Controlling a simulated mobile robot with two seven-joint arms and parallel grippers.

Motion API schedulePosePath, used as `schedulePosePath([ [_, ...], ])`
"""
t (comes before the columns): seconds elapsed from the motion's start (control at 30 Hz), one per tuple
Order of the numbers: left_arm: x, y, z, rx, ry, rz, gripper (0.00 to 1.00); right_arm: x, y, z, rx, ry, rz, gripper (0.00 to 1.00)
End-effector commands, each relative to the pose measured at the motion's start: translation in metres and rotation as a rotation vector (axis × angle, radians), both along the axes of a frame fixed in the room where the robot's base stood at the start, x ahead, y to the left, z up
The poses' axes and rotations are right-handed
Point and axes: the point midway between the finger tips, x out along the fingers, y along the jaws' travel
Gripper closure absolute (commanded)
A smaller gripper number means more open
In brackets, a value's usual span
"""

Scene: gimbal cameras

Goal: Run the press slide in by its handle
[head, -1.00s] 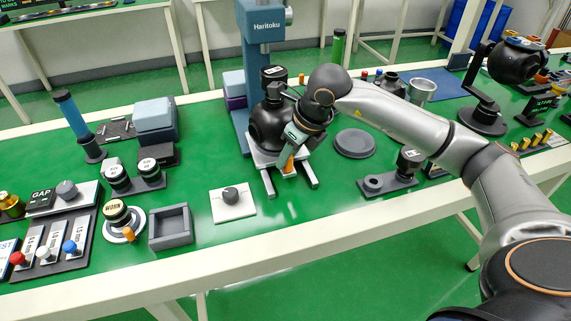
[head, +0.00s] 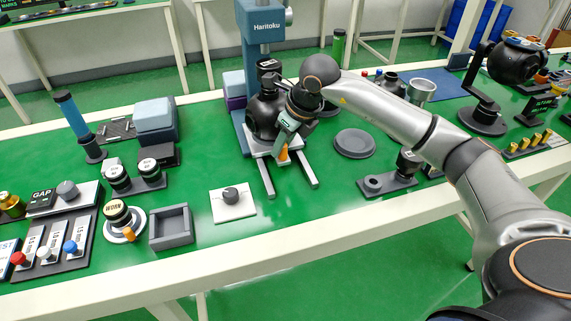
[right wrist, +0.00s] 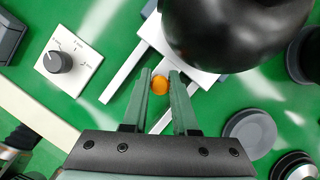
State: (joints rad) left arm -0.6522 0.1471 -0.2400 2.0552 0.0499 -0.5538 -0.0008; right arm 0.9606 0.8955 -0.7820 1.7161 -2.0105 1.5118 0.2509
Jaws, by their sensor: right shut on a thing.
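The press (head: 263,62) is a blue column marked Haritoku at the table's back. Its slide (head: 262,157) is a pale plate on two light rails (head: 303,172) that stick out toward the front. A round black camera body (head: 262,118) sits on the slide. The orange handle (head: 283,154) is at the slide's front edge. My right gripper (head: 285,144) is shut on the handle. In the right wrist view the orange knob (right wrist: 160,84) shows between the two green-grey fingers. The slide's rear is hidden behind the black body. My left gripper is not in view.
A white plate with a black dial (head: 231,195) lies left of the rails. A dark round disc (head: 354,143) and a dark fixture (head: 386,183) lie to the right. An empty grey tray (head: 171,228) stands front left. Green table is clear in front of the rails.

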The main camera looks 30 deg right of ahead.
Motion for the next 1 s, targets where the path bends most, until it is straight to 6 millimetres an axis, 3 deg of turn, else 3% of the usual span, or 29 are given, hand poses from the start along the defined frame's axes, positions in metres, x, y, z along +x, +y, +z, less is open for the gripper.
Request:
schedulePosePath([
  [1.0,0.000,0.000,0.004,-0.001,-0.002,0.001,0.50,0.035,-0.009,0.002,0.000,-0.005,-0.001,1.00],
])
